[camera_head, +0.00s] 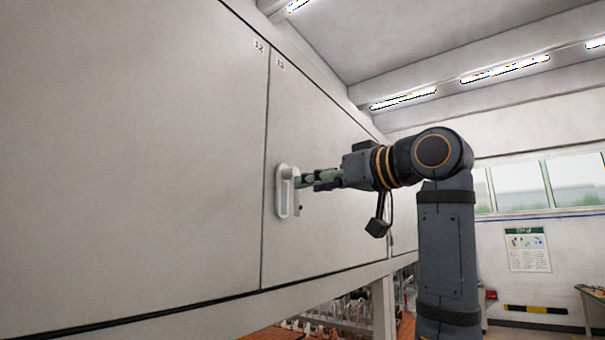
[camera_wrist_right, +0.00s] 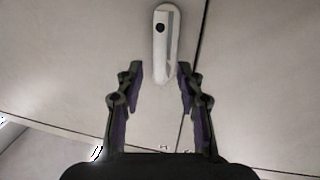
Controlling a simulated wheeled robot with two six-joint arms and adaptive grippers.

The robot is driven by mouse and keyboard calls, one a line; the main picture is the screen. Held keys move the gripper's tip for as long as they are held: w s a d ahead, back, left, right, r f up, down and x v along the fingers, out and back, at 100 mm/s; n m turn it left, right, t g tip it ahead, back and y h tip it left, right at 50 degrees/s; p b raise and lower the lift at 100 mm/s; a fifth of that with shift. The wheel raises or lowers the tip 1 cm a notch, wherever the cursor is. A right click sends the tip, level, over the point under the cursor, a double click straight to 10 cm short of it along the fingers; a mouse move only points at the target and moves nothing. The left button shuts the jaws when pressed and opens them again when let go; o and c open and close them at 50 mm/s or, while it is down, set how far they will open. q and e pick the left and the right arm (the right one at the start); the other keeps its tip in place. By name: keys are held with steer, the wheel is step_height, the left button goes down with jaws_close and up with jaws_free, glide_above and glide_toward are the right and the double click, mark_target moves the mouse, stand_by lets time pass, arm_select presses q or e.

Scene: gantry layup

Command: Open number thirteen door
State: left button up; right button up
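The number thirteen door (camera_head: 330,140) is a flat pale panel in the head view, with a small number near its upper left corner. A white oblong handle (camera_head: 284,192) is on it, close to the seam with the panel marked 12. My right gripper (camera_head: 304,180) reaches in from the right with its fingertips close to the handle. In the right wrist view the fingers (camera_wrist_right: 160,70) are apart, with nothing held. The handle (camera_wrist_right: 166,35) lies ahead, its near end showing between the fingertips. Contact cannot be told. My left gripper is not in view.
The panel marked 12 (camera_head: 140,160) fills the left side. A pale beam (camera_head: 220,308) runs below the doors, with a post (camera_head: 383,305) under it. Racked items show beneath. A wall with windows (camera_head: 545,185) and a poster (camera_head: 528,249) is at the far right.

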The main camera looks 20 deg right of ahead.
steer(key=p+x, duration=0.1)
steer(key=x, duration=0.2)
steer(key=shift+w+a, duration=0.2)
steer(key=shift+w, duration=0.1)
steer(key=shift+c, duration=0.4)
jaws_close()
